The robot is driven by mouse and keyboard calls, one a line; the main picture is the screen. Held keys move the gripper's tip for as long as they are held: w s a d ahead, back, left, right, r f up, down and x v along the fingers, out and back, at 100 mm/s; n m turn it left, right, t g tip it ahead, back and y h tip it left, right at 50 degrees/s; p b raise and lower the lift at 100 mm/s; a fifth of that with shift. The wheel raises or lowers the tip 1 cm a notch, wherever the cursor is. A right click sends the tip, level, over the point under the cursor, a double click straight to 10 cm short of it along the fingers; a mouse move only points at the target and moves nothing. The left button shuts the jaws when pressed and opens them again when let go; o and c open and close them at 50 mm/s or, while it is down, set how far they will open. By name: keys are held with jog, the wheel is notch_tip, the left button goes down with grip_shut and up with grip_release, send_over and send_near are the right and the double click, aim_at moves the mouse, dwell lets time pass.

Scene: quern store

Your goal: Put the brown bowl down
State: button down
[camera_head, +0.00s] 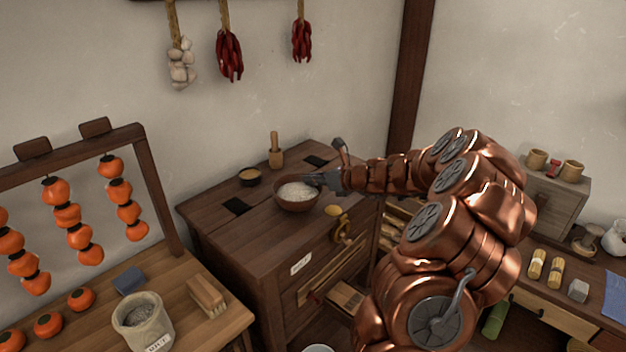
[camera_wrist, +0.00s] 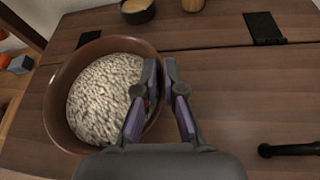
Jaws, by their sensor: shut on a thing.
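The brown bowl (camera_head: 290,206) is over the top of the dark wooden chest (camera_head: 232,238) in the head view and holds pale grain. I cannot tell whether its base touches the wood. It fills the left of the wrist view (camera_wrist: 62,128), looking upright, with the grain (camera_wrist: 104,98) level inside. My gripper (camera_head: 318,181) reaches in from the right and is shut on the bowl's right rim. In the wrist view my gripper's fingertips (camera_wrist: 159,72) pinch that rim, one inside and one outside. The bowl's underside is hidden.
A small dark bowl (camera_head: 249,177) and a wooden mallet-like tool (camera_head: 276,152) stand behind on the chest. Black hinge plates (camera_wrist: 263,28) lie on its top. Bare wood lies in front of the bowl. A persimmon rack (camera_head: 160,190) stands at left.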

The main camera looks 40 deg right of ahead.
jog(key=shift+f, duration=0.5)
jog(key=shift+f, duration=0.15)
jog(key=c, duration=1.3)
grip_release()
